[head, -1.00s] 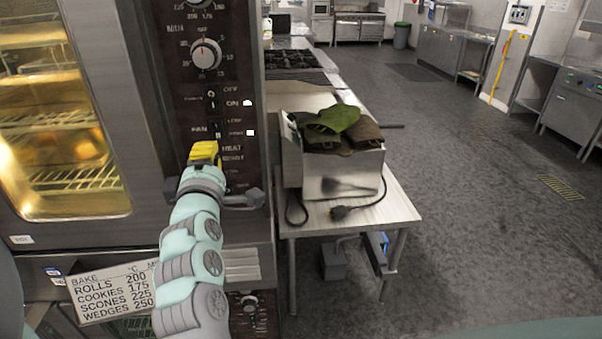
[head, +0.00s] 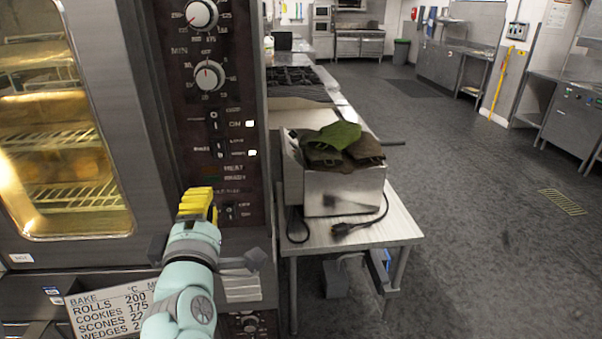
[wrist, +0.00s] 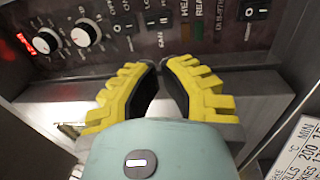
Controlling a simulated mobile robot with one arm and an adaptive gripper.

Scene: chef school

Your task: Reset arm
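My gripper (head: 196,202) has yellow fingers with dark inner pads. In the head view it is in front of the lower part of the oven's dark control panel (head: 222,115), left of the lowest switch (head: 229,211). In the wrist view my gripper (wrist: 159,66) shows a narrow gap between its fingers, with nothing visible in it. The fingertips point at the panel's lower edge, below the row of switches. I cannot tell whether they touch the panel.
The oven door with its lit glass (head: 58,130) is at the left. A baking sign (head: 105,308) is below it. A side table (head: 335,238) at the right carries a metal box (head: 340,192) with green and brown cloths (head: 335,140). Open floor lies further right.

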